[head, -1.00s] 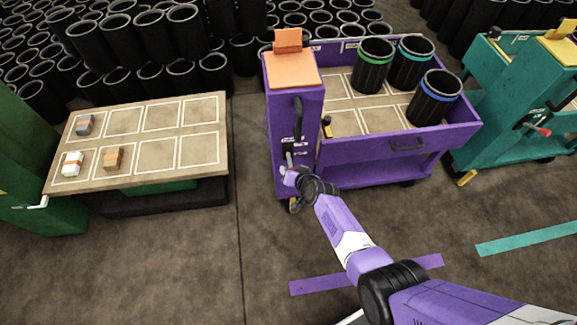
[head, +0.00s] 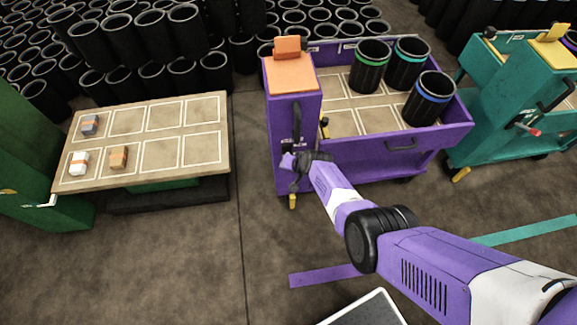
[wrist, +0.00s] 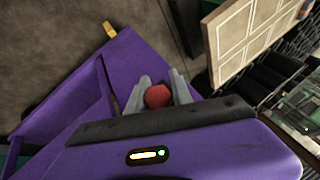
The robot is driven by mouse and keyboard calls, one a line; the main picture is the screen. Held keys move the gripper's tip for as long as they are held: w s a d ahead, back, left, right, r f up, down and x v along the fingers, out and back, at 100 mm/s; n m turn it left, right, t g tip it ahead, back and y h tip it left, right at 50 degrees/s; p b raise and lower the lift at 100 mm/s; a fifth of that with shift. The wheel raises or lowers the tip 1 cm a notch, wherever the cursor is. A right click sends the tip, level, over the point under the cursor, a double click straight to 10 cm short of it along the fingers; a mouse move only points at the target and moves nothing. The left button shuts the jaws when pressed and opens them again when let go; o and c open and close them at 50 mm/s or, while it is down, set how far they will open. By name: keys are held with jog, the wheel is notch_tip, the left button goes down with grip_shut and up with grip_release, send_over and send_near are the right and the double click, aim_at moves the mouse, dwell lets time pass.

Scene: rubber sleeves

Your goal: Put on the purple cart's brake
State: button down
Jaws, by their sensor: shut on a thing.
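The purple cart (head: 355,178) stands in the middle of the head view, its tall end panel facing me at the left. My gripper (head: 288,162) is at the lower front of that panel, below a black handle (head: 297,120). In the wrist view, the two pale fingers of my gripper (wrist: 159,92) are shut on a red knob (wrist: 158,96), one on each side. The lever under the knob is hidden. The cart's side (wrist: 52,112) shows behind the fingers. In the head view my gripper covers the knob.
A board (head: 215,140) with marked squares and several small blocks is at the left. Black sleeves with coloured bands stand in the cart. A teal cart (head: 500,110) with a red-tipped lever (head: 533,131) is at the right. Stacked black sleeves fill the back. Open floor lies in front.

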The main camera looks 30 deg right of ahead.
jog(key=c, duration=1.1)
grip_release()
jog(key=shift+r, duration=0.1)
jog(key=p+v, duration=0.4)
jog(key=v, duration=0.1)
jog(key=shift+s+r, duration=0.1)
jog(key=shift+r, duration=0.2)
jog(key=shift+v, duration=1.05)
jog(key=shift+f, duration=0.1)
